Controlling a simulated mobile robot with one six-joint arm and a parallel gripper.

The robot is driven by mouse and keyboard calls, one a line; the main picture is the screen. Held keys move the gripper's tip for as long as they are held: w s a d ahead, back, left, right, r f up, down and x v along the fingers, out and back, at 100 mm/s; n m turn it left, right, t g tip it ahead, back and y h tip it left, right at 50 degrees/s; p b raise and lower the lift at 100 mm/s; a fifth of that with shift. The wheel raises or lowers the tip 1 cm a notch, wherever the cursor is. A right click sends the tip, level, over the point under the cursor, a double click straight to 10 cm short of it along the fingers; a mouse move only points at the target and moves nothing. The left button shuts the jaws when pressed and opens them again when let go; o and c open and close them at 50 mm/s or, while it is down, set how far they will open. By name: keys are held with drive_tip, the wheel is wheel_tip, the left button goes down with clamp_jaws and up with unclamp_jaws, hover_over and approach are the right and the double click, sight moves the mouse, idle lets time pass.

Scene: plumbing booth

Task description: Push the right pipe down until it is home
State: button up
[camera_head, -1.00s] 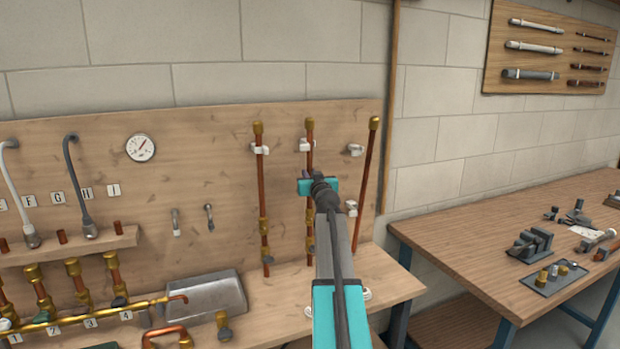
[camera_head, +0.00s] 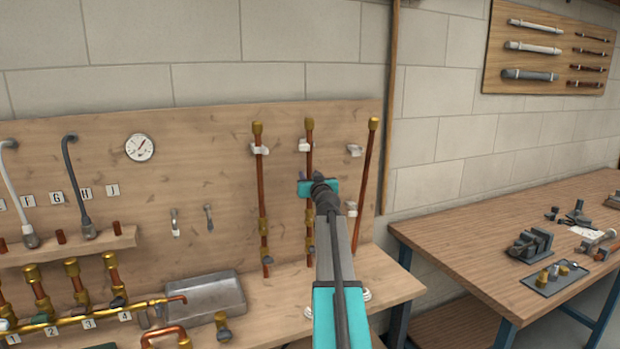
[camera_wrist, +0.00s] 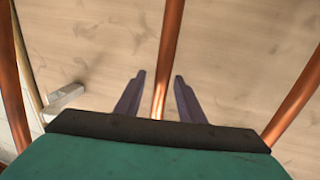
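The right pipe (camera_head: 368,170) is copper with a brass cap. In the wrist view, which seems turned over, a pipe at the left (camera_wrist: 14,85) beside a clip (camera_wrist: 62,100) looks like this one. My gripper (camera_head: 318,186) is in front of the middle pipe (camera_head: 309,150). In the wrist view the fingers (camera_wrist: 159,76) are apart, with the middle pipe (camera_wrist: 172,35) showing between them and gaps on both sides. I cannot tell whether they reach around it.
The left pipe (camera_head: 262,190) stands upright at its clip. A grey tray (camera_head: 200,298) and a brass manifold (camera_head: 90,322) lie on the bench to the left. A wooden post (camera_head: 390,100) stands right of the board. A second table (camera_head: 480,250) holds tools at the right.

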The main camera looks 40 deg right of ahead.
drive_tip(key=b+v, duration=0.3)
drive_tip(key=v, duration=1)
drive_tip(key=shift+s+a, duration=0.25)
drive_tip(key=shift+s, duration=0.05)
idle(0.6)
